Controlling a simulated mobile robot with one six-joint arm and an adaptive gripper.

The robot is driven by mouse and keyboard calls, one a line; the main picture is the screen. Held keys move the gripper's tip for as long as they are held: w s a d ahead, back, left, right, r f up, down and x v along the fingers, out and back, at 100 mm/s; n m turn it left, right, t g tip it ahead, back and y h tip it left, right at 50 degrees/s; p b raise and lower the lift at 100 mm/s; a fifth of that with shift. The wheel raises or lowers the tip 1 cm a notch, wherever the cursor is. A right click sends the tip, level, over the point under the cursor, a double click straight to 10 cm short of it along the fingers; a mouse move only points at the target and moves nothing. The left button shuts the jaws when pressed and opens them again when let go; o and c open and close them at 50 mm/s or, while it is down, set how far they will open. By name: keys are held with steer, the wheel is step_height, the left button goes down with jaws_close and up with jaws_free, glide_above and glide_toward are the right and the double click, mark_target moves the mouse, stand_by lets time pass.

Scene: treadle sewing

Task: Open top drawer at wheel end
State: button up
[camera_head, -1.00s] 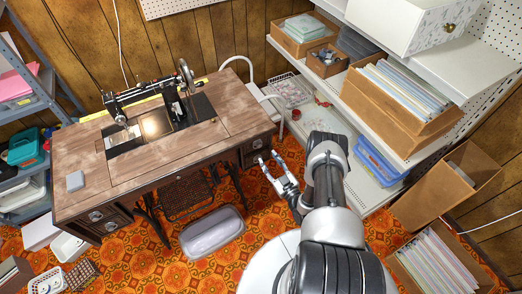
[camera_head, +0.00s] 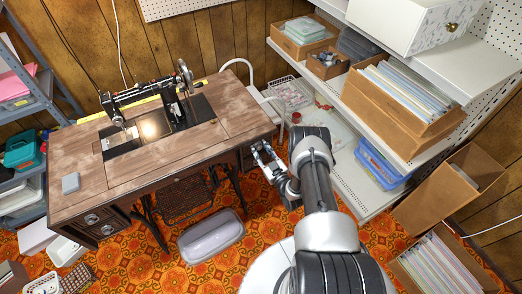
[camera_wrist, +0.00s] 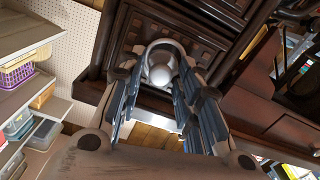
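The wooden sewing table (camera_head: 90,155) carries a black treadle machine (camera_head: 178,110), its handwheel (camera_head: 186,75) towards the right end. Under that end, the drawer stack is mostly hidden behind my gripper (camera_head: 264,156) in the head view. In the wrist view, a dark carved drawer front (camera_wrist: 190,28) fills the upper middle, with a round silver pull (camera_wrist: 160,72) on it. My gripper's fingers (camera_wrist: 161,98) stand apart, one either side of the pull; whether they touch it I cannot tell. The drawer appears shut, though its edges are partly hidden.
White shelves (camera_head: 350,150) with boxes and a blue tray (camera_head: 380,165) stand close to the right of my arm. A grey bin (camera_head: 211,236) lies on the orange patterned floor below the table.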

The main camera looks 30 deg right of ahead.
jaws_close()
stand_by(0.4)
